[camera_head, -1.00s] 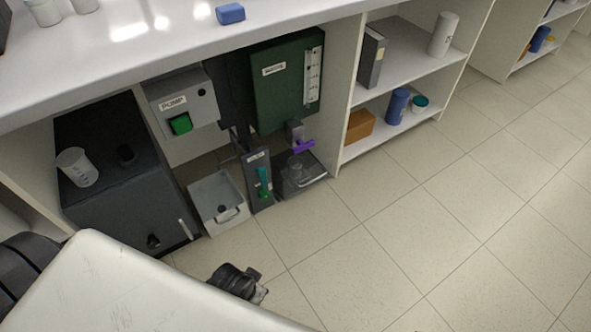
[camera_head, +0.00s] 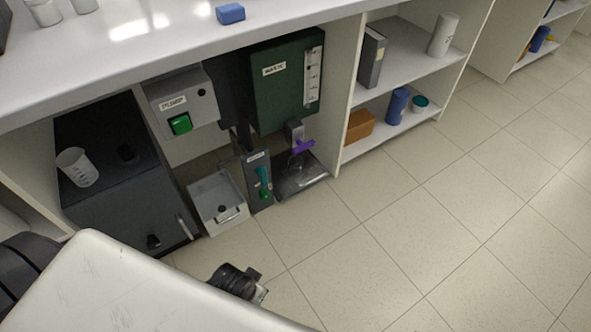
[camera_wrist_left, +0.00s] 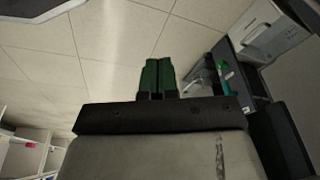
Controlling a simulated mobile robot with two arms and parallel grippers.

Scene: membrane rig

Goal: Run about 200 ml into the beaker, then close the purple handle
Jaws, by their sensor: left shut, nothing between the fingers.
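The purple handle (camera_head: 304,146) sits on a grey valve below the green tank (camera_head: 276,92), whose label seems to read WASTE. A clear vessel, apparently a beaker (camera_head: 297,165), stands below the handle on a dark tray (camera_head: 300,186); its liquid level is too small to read. Another beaker (camera_head: 77,167), whitish with markings, stands on the dark cabinet. In the left wrist view my left gripper (camera_wrist_left: 158,66) has its green fingers together and empty, over the floor, apart from the rig.
A teal handle (camera_head: 263,178) on a grey panel stands left of the tray, beside a white box (camera_head: 218,201). A pump unit (camera_head: 182,100) with a green button hangs above. Shelves (camera_head: 392,118) stand to the right. The tiled floor (camera_head: 410,230) in front is clear.

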